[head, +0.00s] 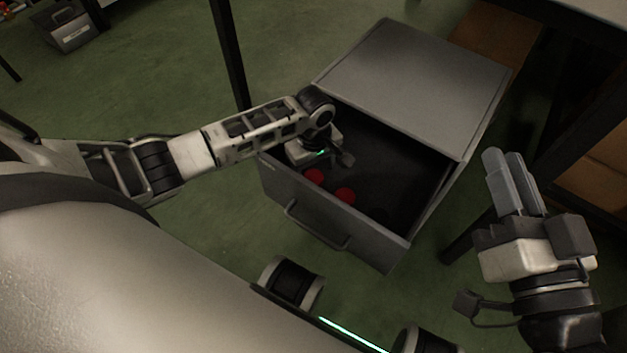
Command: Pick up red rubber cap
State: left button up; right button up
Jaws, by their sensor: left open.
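Two red caps lie inside the open grey drawer (290,197), near its front wall. One red cap (314,177) is on the left, just below my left gripper in the picture. The other red cap (345,194) is a little further right. My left gripper (338,156) reaches down into the drawer; it is open and holds neither cap. Its fingers are partly hidden by its own body. My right gripper (515,182) is outside the drawer at the right, with its two fingers side by side, shut and empty.
The grey cabinet top (415,70) lies behind the open drawer. The drawer's handle (315,228) sticks out at the front. Dark table legs stand near the cabinet. The drawer's right part is dark and looks mostly clear. Green floor (180,80) is free at the left.

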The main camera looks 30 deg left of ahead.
aim_at(315, 179)
pick_arm(q)
jog(key=f+b, duration=0.2)
jog(key=f, duration=0.2)
jog(key=shift+w+b, duration=0.2)
jog(key=shift+b, duration=0.1)
jog(key=c, duration=1)
pick_arm(e)
jog(key=r+n+t+y, duration=0.1)
jog(key=r, duration=0.1)
jog(key=r+n+t+y, duration=0.1)
jog(key=n, duration=0.1)
jog(key=r+n+t+y, duration=0.1)
jog(key=r+n, duration=0.1)
jog(key=shift+w+d+r, duration=0.2)
jog(key=shift+w+r, duration=0.1)
jog(key=shift+r, duration=0.05)
